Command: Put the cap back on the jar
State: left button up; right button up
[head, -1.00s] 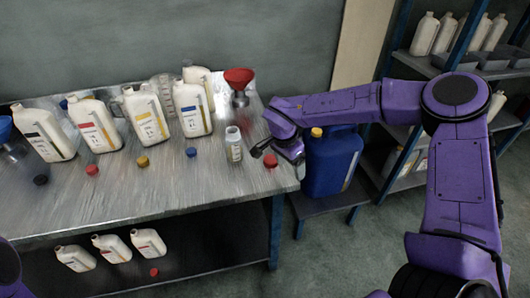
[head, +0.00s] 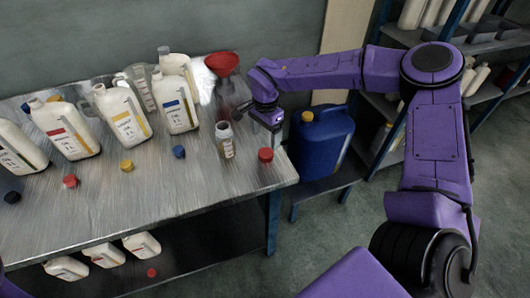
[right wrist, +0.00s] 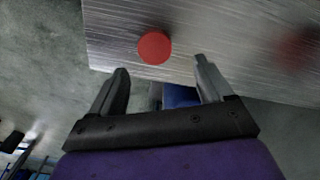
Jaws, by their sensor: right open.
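A small clear jar (head: 226,141) with a pale label stands upright and uncapped near the right end of the metal table. A red cap (head: 265,155) lies on the table just right of the jar, near the table's right edge. In the right wrist view the red cap (right wrist: 154,47) shows beyond the fingertips, roughly between them and apart from both. My right gripper (head: 262,120) is open and empty, above the table behind the cap and jar; its fingers (right wrist: 161,66) are spread in the right wrist view. My left gripper is out of view.
A red funnel (head: 222,64) stands behind the jar. White jugs (head: 123,115) line the table's back, with a blue cap (head: 179,152), a yellow cap (head: 127,165) and another red cap (head: 70,181) in front. A blue canister (head: 321,140) stands right of the table. The table front is clear.

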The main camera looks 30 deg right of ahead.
aim_at(267, 152)
jog(key=shift+f, duration=0.55)
jog(key=shift+s+d, duration=0.1)
jog(key=shift+s, duration=0.15)
jog(key=shift+f, duration=0.1)
notch_tip(267, 152, down, 5)
jog(key=shift+s+f+p, duration=0.1)
jog(key=shift+p, duration=0.5)
jog(key=shift+c, duration=0.3)
jog(key=c, duration=1)
